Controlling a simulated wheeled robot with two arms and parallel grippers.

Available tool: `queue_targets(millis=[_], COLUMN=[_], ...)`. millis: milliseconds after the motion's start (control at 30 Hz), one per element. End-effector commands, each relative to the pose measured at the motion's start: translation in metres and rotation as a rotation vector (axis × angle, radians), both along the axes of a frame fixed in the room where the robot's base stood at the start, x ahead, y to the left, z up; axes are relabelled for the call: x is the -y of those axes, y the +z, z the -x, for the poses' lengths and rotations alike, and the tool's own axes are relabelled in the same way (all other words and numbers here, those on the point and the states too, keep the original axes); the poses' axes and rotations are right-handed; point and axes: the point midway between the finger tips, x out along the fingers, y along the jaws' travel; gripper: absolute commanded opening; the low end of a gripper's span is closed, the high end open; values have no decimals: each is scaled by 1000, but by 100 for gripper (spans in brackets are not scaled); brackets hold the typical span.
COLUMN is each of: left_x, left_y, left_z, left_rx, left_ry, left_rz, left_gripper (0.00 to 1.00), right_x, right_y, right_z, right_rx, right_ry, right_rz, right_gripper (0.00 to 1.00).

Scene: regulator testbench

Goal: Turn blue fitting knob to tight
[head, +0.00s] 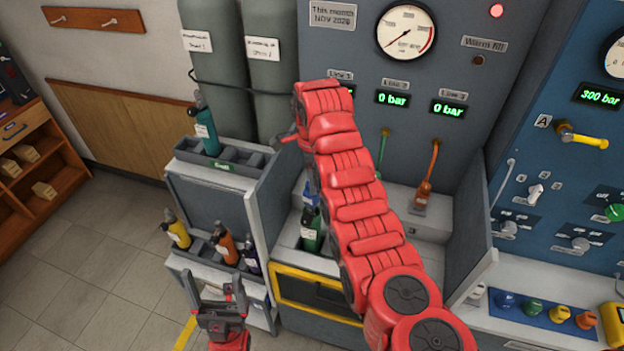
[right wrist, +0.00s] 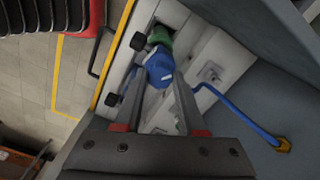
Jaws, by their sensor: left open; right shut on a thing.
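The blue fitting knob (right wrist: 158,68) sits at the end of a green bottle (right wrist: 160,38) in the right wrist view. My right gripper (right wrist: 161,76) has its two fingers on either side of the knob and is shut on it. In the head view the blue fitting (head: 311,194) shows above the green bottle (head: 310,230) in the bench recess, partly covered by my red right arm. The right gripper itself is hidden there. My left gripper (head: 214,286) is open and empty at the lower left, in front of the bottle rack.
A blue hose (right wrist: 235,108) runs from near the knob to a brass port (right wrist: 283,145). A rack (head: 215,262) holds several bottles; a teal bottle (head: 206,130) stands on the upper shelf (head: 225,165). A grey side panel (head: 470,220) bounds the recess on the right. Floor at left is clear.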

Motion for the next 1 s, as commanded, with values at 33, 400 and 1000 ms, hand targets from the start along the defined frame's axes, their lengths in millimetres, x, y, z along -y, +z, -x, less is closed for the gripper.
queue_targets(millis=[33, 400, 1000], left_x=[0, 0, 0], left_y=[0, 0, 12], left_z=[0, 0, 0], left_rx=[0, 0, 0], left_ry=[0, 0, 0], left_rz=[0, 0, 0], left_gripper=[85, 85, 85], right_x=[0, 0, -2], right_y=[0, 0, 26], right_z=[0, 0, 0], right_rx=[1, 1, 3], right_ry=[0, 0, 3], right_rz=[0, 0, 1], right_gripper=[0, 57, 70])
